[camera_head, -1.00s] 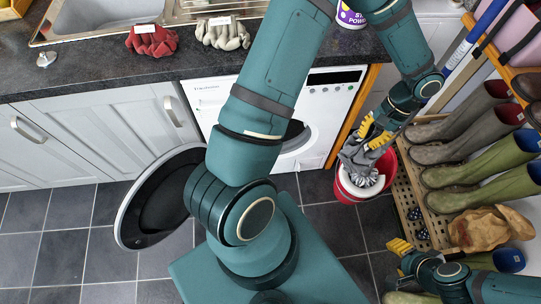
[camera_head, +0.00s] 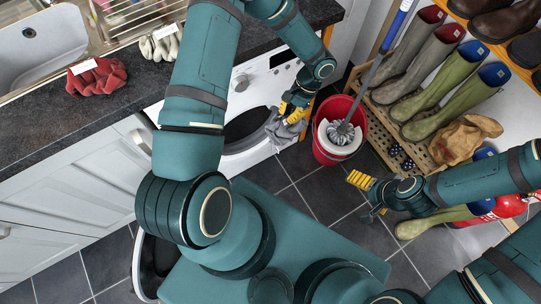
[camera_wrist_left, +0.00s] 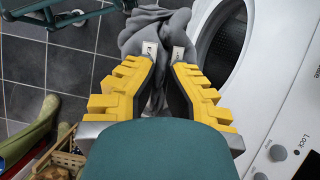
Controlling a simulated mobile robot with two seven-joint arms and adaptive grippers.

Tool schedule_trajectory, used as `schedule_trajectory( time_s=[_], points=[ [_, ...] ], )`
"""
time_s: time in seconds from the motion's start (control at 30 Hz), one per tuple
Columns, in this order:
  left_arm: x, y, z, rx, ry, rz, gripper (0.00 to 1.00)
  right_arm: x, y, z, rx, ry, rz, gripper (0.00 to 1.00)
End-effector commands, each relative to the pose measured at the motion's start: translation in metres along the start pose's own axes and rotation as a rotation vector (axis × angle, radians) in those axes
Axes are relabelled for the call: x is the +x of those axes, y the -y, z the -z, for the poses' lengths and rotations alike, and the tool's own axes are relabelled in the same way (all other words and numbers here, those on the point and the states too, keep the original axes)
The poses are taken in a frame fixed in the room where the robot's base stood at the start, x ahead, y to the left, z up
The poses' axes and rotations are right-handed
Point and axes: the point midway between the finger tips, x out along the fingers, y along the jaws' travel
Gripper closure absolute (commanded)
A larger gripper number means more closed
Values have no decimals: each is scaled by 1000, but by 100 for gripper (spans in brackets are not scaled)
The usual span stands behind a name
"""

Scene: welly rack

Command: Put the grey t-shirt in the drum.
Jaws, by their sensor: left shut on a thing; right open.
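The grey t-shirt (camera_head: 285,130) hangs crumpled from my left gripper (camera_head: 292,108), beside the front of the white washing machine (camera_head: 262,84). In the left wrist view the yellow fingers of my left gripper (camera_wrist_left: 166,52) are shut on the grey t-shirt (camera_wrist_left: 150,28). The drum opening (camera_head: 245,128) is a dark round hole, partly hidden by my arm; its rim (camera_wrist_left: 212,35) shows just right of the shirt in the left wrist view. The round door (camera_head: 150,262) stands swung open, mostly hidden behind my body. My right gripper (camera_head: 368,198) is open and empty above the floor.
A red mop bucket (camera_head: 330,150) with a mop (camera_head: 342,130) stands close right of the shirt. The welly rack (camera_head: 412,150) with several boots is further right. Red gloves (camera_head: 97,76) and pale gloves (camera_head: 160,46) lie on the worktop. Some tiled floor is clear.

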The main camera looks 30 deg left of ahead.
Motion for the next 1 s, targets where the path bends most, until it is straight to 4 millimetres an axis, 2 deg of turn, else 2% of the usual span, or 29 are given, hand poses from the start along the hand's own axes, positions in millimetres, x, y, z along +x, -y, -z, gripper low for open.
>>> schedule_trajectory(
  time_s=[0.03,0.3,0.6,0.8,1.0],
  points=[
    [26,0,9,78,24,35,100,2,-1,0,0,-1,0,0],
    [144,9,48,541,116,313,100,6,-3,1,0,-3,-1,0],
    [256,-3,74,1045,189,678,100,10,-4,1,0,-6,0,0],
    [305,-16,81,1266,205,867,100,12,-5,2,-1,-7,0,0],
    [326,-23,82,1362,206,959,100,13,-5,2,-1,-7,0,0]
  ],
)
